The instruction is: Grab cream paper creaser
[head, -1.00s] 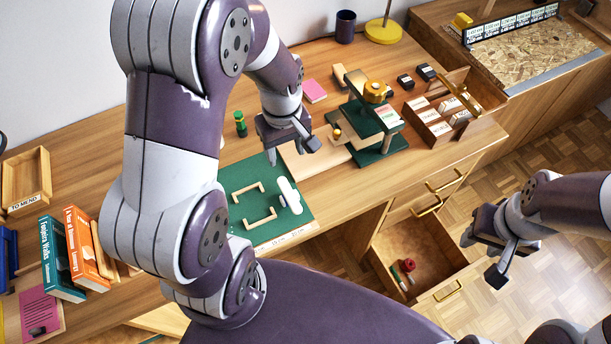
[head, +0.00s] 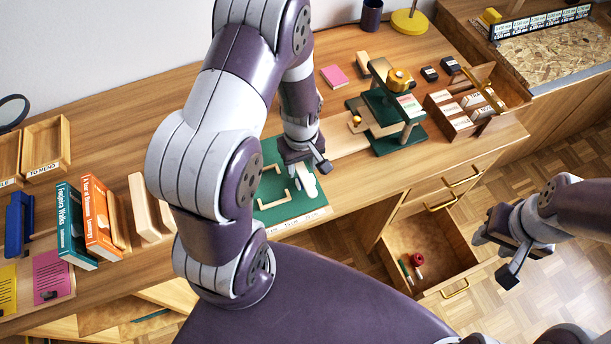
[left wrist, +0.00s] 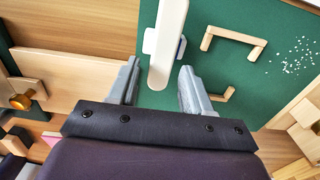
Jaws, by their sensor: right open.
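The cream paper creaser (head: 308,188) lies on the green mat (head: 312,209) in the head view, partly hidden by my left gripper. In the left wrist view the creaser (left wrist: 169,40) is a long pale bar with small light tabs at its sides. My left gripper (head: 305,168) is open just above it. In the left wrist view the jaws of my left gripper (left wrist: 158,88) are apart, with the creaser's near end between them; no contact shows. My right gripper (head: 494,258) is open and empty, out over the floor beside the open drawer.
Wooden corner pieces (left wrist: 234,38) lie on the mat beside the creaser. A green press (head: 395,110) with a brass knob stands to the right. A drawer (head: 430,250) is open below. Books (head: 100,215) and trays (head: 46,147) stand at left.

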